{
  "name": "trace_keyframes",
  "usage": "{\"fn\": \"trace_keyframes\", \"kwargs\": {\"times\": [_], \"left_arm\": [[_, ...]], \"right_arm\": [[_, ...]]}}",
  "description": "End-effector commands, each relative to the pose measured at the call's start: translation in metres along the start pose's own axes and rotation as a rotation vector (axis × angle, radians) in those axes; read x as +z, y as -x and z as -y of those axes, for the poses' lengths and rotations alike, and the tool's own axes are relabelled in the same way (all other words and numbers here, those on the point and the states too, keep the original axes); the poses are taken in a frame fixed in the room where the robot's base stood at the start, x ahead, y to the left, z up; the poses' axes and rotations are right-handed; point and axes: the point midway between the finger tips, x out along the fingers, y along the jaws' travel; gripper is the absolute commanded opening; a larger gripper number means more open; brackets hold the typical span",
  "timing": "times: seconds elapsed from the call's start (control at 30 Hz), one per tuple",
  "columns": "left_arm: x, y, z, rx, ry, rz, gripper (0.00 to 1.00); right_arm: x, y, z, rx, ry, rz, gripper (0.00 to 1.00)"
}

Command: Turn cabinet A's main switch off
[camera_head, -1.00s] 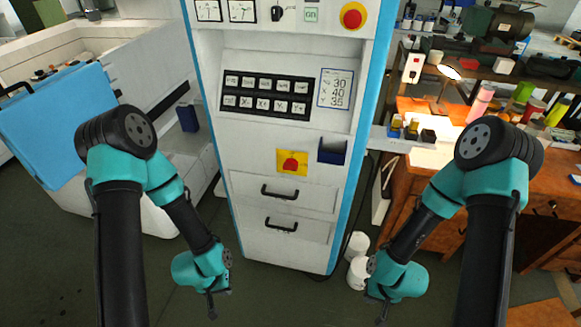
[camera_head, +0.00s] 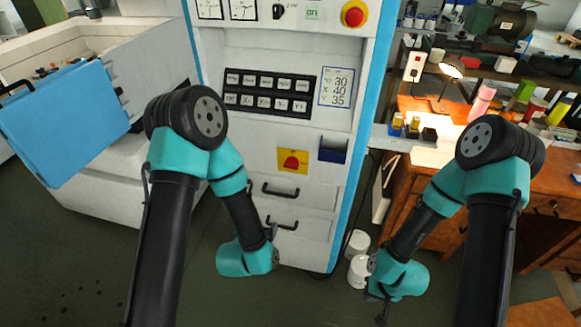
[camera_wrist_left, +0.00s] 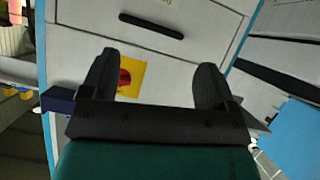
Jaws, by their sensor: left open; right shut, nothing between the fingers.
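The white cabinet (camera_head: 310,255) with blue edges stands in the middle of the head view. Its main switch (camera_head: 292,160) is a red knob on a yellow plate above the two drawers. In the left wrist view the switch (camera_wrist_left: 125,76) shows between the fingers, nearer the left finger, which is close to its red knob in the picture. My left gripper (camera_head: 272,232) is in front of the lower drawer, below the switch. Its fingers (camera_wrist_left: 152,85) are open and empty. My right gripper (camera_head: 380,308) is shut and empty, low at the cabinet's right.
A blue bin (camera_head: 332,149) sits right of the switch. Drawer handles (camera_head: 281,190) stick out below it. A red mushroom button (camera_head: 353,14) is higher up. White buckets (camera_head: 358,243) and a wooden bench (camera_head: 410,190) stand at the right. A blue panel (camera_head: 65,125) is at the left.

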Motion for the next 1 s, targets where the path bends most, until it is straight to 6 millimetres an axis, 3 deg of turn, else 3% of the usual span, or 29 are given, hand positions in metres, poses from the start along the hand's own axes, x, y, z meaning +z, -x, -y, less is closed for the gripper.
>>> {"fn": "trace_keyframes", "kwargs": {"times": [0.2,0.33,0.77,1.0], "left_arm": [[-0.059,0.012,-0.044,-0.004,-0.1,-0.317,0.81],[-0.081,0.023,-0.06,-0.011,-0.134,-0.443,0.81],[-0.09,0.028,-0.066,-0.017,-0.145,-0.499,0.81],[-0.096,0.017,-0.066,-0.018,-0.143,-0.5,0.81]], "right_arm": [[0.0,0.0,0.0,0.0,0.0,0.0,0.0],[0.0,0.0,0.0,0.0,0.0,0.0,0.0],[0.0,0.0,0.0,0.0,0.0,0.0,0.0],[0.0,0.0,0.0,0.0,0.0,0.0,0.0]]}}
